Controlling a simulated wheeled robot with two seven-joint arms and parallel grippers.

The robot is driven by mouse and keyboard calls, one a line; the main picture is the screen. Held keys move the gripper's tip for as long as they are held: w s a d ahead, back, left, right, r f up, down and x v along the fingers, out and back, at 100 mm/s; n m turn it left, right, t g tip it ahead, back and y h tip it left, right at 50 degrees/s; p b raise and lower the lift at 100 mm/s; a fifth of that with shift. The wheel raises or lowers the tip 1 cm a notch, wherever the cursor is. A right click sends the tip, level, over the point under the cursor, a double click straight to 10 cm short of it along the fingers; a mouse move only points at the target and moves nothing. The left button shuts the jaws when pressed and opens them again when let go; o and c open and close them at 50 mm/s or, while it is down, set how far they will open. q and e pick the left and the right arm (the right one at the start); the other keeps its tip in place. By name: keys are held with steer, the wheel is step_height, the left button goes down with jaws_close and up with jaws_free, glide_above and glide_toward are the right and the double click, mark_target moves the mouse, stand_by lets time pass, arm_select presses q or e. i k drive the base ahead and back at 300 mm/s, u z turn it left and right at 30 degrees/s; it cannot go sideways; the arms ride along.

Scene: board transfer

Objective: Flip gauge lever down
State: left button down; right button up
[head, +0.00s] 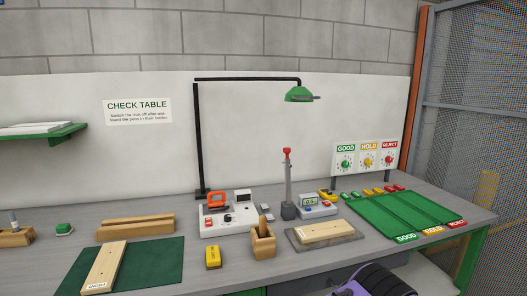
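A grey lever (288,180) with a red knob on top stands upright from a dark block on the table. A small grey-blue gauge unit (318,209) with a greenish display sits just right of the lever's foot. I cannot tell how the lever and the unit are joined. In front of them a pale wooden board (324,231) lies on a grey plate (351,236). Neither gripper's fingertips show in the head view.
A white iron station (214,226), a wooden holder (263,243) and a yellow block (213,257) stand left of the lever. A green sorting tray (365,204) lies right. A green lamp (298,95) hangs above. A purple and black shape (375,281) shows at the bottom edge.

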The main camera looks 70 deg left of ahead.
mark_target(285, 150)
steer(key=u, duration=1)
